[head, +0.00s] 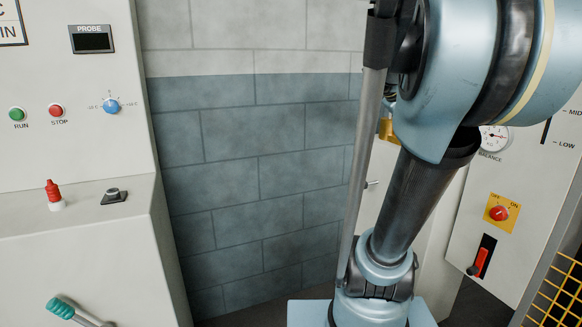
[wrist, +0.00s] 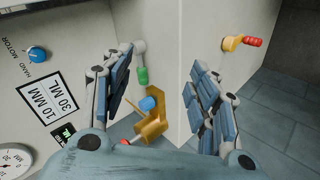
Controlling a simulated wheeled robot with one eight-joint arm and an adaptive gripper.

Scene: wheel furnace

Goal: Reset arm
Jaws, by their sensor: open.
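My arm (head: 405,205) fills the right half of the head view, bent with its upper links raised. My gripper is not clearly visible there. In the wrist view my gripper (wrist: 165,95) is open, with its two blue-padded fingers spread apart. I see nothing held between them. Beyond and between the fingers are a green knob (wrist: 142,75), a blue knob (wrist: 148,103) and a yellow bracket (wrist: 153,128) by a pale cabinet. I cannot tell the exact gap to them.
A left panel has a green button (head: 17,114), a red button (head: 56,111), a blue dial (head: 111,106) and a teal-handled lever (head: 61,308). A right panel has a yellow switch plate (head: 501,211) and a red lever (head: 480,262).

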